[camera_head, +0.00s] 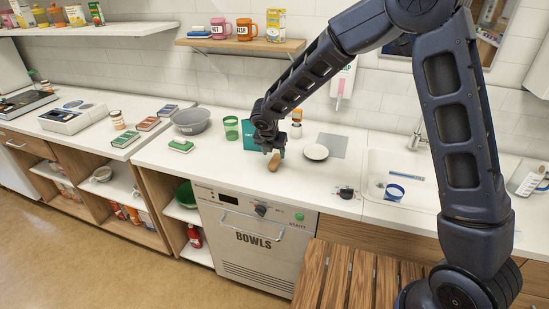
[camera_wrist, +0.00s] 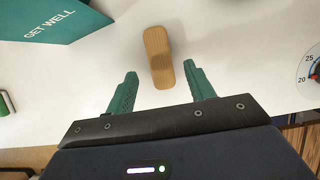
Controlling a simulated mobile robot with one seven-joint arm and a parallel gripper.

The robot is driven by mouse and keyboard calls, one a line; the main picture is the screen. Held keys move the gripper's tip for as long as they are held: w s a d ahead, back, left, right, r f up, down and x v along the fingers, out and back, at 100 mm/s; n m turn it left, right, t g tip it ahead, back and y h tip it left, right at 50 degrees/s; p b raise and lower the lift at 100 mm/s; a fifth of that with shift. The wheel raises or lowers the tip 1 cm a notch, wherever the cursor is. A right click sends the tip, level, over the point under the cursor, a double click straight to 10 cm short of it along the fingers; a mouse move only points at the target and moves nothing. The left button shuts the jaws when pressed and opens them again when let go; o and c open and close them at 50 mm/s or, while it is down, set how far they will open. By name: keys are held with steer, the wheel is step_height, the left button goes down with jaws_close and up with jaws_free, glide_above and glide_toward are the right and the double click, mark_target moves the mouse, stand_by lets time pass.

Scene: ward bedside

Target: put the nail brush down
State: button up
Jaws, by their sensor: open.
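The nail brush (camera_wrist: 158,57) shows in the wrist view as a tan wooden block with rounded ends, lying on the white counter (camera_wrist: 110,65). It also shows in the head view (camera_head: 273,162), just below my gripper (camera_head: 269,148). In the wrist view my gripper (camera_wrist: 162,84) has its two green fingers spread wide. The brush lies between and mostly beyond the fingertips, with a gap on both sides. Neither finger touches it there. The bristles are not visible.
A teal "GET WELL" card (camera_wrist: 55,18) stands close behind on the left. A white dish (camera_head: 316,152) on a grey mat (camera_head: 333,143) and a dial (camera_wrist: 314,75) are to the right. The sink (camera_head: 395,165) is further right.

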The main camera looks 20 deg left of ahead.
steer(key=v, duration=0.7)
steer(key=shift+r, duration=0.2)
steer(key=shift+s, duration=0.15)
steer(key=w+d+r+m, duration=0.3)
steer(key=d+r+m, duration=0.1)
steer(key=d, duration=0.4)
steer(key=w+d+r+m, duration=0.3)
steer(key=d+r+m, duration=0.15)
steer(key=d, duration=0.35)
steer(key=s+d+r+m, duration=0.1)
steer(key=d+r+m, duration=0.1)
steer(key=d+m, duration=0.35)
steer(key=s+d+r+m+h, duration=0.1)
steer(key=d+r+m, duration=0.15)
steer(key=d, duration=0.65)
steer(key=d+r+m, duration=0.3)
steer(key=d+m, duration=0.1)
steer(key=d, duration=0.4)
steer(key=s+d+m+y, duration=0.1)
steer(key=s+d+m, duration=1.4)
steer(key=s+d, duration=0.1)
steer(key=shift+d+r, duration=0.3)
steer(key=shift+d, duration=0.45)
steer(key=shift+m, duration=0.25)
